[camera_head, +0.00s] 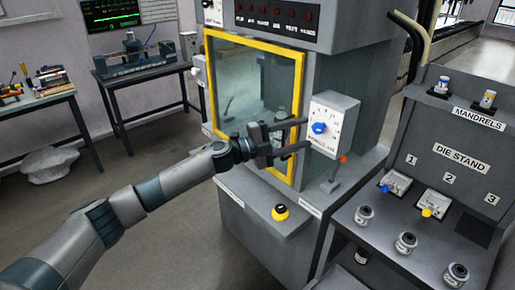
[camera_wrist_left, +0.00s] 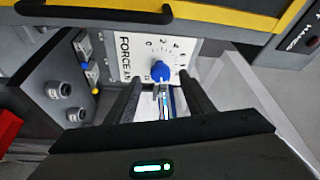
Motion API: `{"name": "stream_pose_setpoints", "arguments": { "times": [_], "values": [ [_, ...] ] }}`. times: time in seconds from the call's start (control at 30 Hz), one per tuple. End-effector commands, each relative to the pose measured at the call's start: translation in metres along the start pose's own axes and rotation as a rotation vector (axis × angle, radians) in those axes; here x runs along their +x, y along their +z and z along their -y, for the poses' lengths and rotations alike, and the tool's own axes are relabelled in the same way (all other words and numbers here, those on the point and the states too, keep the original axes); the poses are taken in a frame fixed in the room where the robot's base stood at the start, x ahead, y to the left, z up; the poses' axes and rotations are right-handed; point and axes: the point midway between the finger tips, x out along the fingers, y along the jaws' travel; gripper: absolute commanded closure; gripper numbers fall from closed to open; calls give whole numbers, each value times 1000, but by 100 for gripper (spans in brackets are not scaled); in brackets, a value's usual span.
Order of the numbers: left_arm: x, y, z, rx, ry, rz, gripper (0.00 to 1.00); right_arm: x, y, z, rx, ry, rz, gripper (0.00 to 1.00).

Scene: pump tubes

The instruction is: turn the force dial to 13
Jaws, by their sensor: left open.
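The force dial is a white plate (camera_head: 333,122) with black numbers and a blue knob (camera_head: 318,128), on a grey box at the machine's front. In the left wrist view the plate (camera_wrist_left: 143,57) reads FORCE, and the blue knob (camera_wrist_left: 160,71) is near the middle. My left gripper (camera_head: 307,133) is open in front of the dial, its fingers pointing at it. In the left wrist view its fingertips (camera_wrist_left: 160,74) are on either side of the knob in the picture; I cannot tell whether they touch it. The number that the knob points to is too small to read.
A yellow-framed glass door (camera_head: 300,85) is just behind the arm. A red-tipped lever (camera_head: 337,172) stands below the dial, and a yellow button (camera_head: 280,212) is on the ledge. The die stand (camera_head: 470,160) with several small parts is at the right.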

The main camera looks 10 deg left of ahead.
Motion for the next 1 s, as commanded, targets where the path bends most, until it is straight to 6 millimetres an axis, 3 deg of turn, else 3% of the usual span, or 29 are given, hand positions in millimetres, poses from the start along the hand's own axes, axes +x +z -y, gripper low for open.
{"name": "stream_pose_setpoints", "arguments": {
  "times": [0.6, 0.8, 1.0],
  "values": [
    [-118, 2, -4, 0, 1, 3, 52, 46, 3, 5, 2, -4, -1, 100],
    [-138, 1, -2, 0, 1, 2, 52, 51, 4, 5, 2, -4, -1, 100],
    [-142, 0, -1, 0, 1, 1, 52, 52, 4, 4, 1, -3, -1, 100]
  ]
}}
